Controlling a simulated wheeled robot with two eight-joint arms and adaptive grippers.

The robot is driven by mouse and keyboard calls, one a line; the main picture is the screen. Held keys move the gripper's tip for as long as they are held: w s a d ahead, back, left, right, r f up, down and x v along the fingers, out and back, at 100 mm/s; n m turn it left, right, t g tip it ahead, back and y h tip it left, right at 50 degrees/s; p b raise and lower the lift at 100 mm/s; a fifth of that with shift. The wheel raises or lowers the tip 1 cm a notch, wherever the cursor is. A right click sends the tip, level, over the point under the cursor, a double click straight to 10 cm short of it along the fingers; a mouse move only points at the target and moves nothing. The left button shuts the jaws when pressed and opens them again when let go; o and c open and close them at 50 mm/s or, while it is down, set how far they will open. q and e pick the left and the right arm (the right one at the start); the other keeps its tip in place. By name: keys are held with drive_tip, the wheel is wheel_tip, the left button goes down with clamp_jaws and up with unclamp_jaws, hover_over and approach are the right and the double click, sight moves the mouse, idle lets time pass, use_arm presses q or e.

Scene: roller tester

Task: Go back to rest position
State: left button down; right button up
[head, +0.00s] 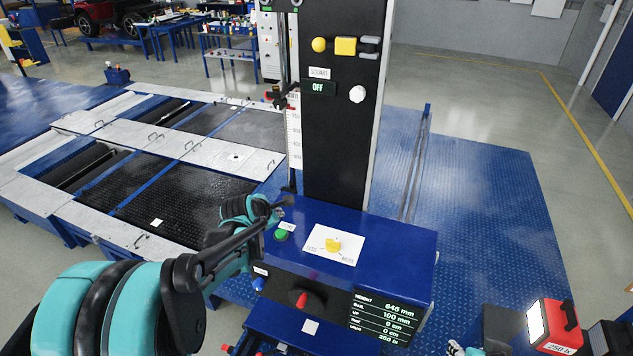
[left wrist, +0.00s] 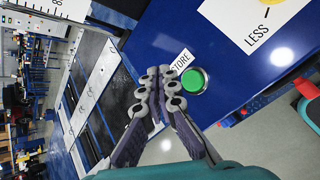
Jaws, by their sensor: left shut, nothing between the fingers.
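My left gripper (head: 272,212) is shut and empty at the left edge of the blue control box (head: 400,243). In the left wrist view its closed fingers (left wrist: 158,88) are beside the green STORE button (left wrist: 193,81). Whether they touch the box cannot be told. The green button (head: 281,235) also shows in the head view, just below the fingers. A small part of what looks like my right gripper (head: 463,348) shows at the bottom edge of the head view; its jaws are not clear.
A black column (head: 340,130) with yellow knobs and a label reading OFF rises behind the box. A yellow knob (head: 333,245) and a display (head: 384,318) are on the box. A red device (head: 553,325) is at lower right. Blue floor plates (head: 480,200) on the right are clear.

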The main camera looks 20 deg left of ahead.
use_arm(q)
drive_tip(key=s+d+f+m+b, duration=0.2)
drive_tip(key=b, duration=0.1)
drive_tip(key=s+d+f+m+b, duration=0.2)
drive_tip(key=m+b, duration=0.1)
drive_tip(key=s+d+f+m+b, duration=0.2)
drive_tip(key=d+m+b, duration=0.1)
drive_tip(key=shift+s+g, duration=0.15)
drive_tip(key=shift+g, duration=0.25)
drive_tip(key=s+d+f+m+b, duration=0.1)
drive_tip(key=s+m+b, duration=0.1)
drive_tip(key=s+d+f+m+b, duration=0.3)
drive_tip(key=s+f+m+b, duration=0.1)
drive_tip(key=shift+s+d+f+m+h, duration=0.15)
drive_tip(key=shift+s+d+m+h, duration=0.15)
drive_tip(key=shift+d+m, duration=0.1)
drive_tip(key=s+d+f+m+g+b, duration=0.1)
drive_tip(key=s+d+f+m+b, duration=0.3)
drive_tip(key=s+f+m+b, duration=0.6)
wheel_tip(320, 180, down, 2)
drive_tip(key=s+m, duration=0.1)
drive_tip(key=m, duration=0.2)
drive_tip(key=shift+s+d, duration=0.2)
drive_tip(key=shift+s, duration=0.05)
